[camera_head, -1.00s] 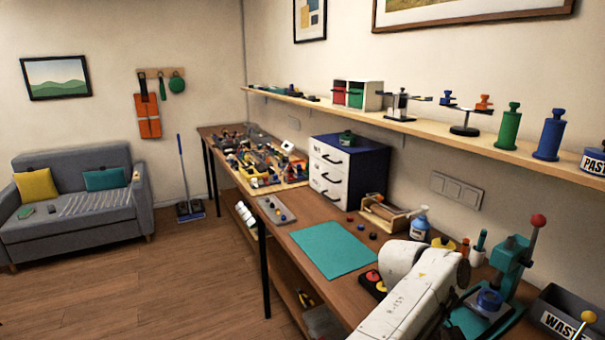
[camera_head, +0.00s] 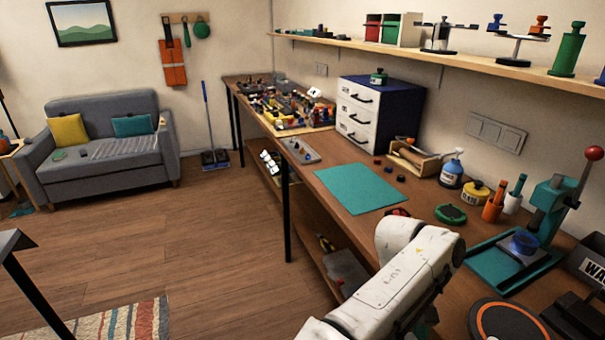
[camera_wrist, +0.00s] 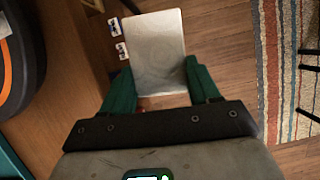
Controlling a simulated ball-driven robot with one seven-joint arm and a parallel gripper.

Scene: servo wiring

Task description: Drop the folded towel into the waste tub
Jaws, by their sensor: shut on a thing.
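The wrist view shows my gripper (camera_wrist: 160,68) with its two green fingers on either side of a pale grey, flat rectangular thing, which I take to be the folded towel (camera_wrist: 155,40). The fingers are shut on it, and it reaches out past the fingertips. In the head view, my white arm fills the lower middle, and the gripper and towel are hidden. The dark grey waste tub (camera_head: 583,258) is cut off by the right edge of the head view, with part of its white label showing. It stands on the bench, to the right of my arm.
A press with a red-knobbed lever (camera_head: 553,205) stands beside the tub. A black disc with an orange ring (camera_head: 508,322) lies on the bench in front. A teal mat (camera_head: 358,188) lies farther back. In the wrist view, floor and a striped rug (camera_wrist: 285,70) show at right.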

